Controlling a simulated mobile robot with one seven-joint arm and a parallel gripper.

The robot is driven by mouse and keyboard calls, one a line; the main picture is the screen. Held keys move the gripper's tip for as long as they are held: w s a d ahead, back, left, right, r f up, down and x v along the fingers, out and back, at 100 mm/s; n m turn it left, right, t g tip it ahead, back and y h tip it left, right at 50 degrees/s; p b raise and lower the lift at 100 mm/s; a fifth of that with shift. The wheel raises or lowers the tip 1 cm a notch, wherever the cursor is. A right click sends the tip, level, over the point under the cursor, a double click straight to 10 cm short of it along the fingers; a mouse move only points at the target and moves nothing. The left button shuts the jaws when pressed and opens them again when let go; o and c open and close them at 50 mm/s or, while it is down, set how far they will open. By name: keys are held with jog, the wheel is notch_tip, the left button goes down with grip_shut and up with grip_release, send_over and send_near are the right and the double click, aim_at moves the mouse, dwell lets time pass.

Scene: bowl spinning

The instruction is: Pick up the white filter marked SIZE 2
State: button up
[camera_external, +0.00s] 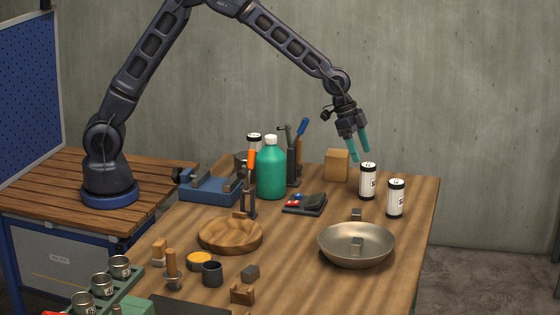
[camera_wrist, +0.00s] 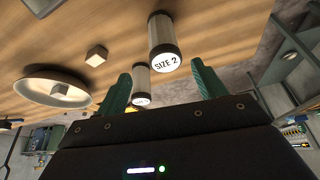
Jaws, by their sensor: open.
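The white filter marked SIZE 2 (camera_wrist: 165,63) shows its lettered white end in the wrist view; its dark-banded body rises above in the picture. In the external view it appears to be the left one of two white filters (camera_external: 368,183) standing upright at the table's back right. A second, similar filter (camera_external: 396,199) stands just right of it; its lettering in the wrist view (camera_wrist: 140,99) is too small to read. My gripper (camera_external: 358,148) has green fingers spread open and empty, above and slightly left of the left filter. It also shows in the wrist view (camera_wrist: 162,85).
A metal bowl (camera_external: 335,252) holds a grey cube, and another grey cube (camera_external: 356,214) sits behind it. A wooden block (camera_external: 336,165), green bottle (camera_external: 271,170) and dark tray (camera_external: 305,205) stand left of the filters. The table's right edge is close beside them.

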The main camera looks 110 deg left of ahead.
aim_at(370, 177)
jog(key=x, duration=0.4)
jog(key=shift+f, duration=0.15)
jog(key=shift+a+x, duration=0.2)
jog(key=shift+x, duration=1.15)
jog(key=shift+a+x, duration=0.2)
jog(key=shift+x, duration=1.1)
jog(key=c, duration=1.1)
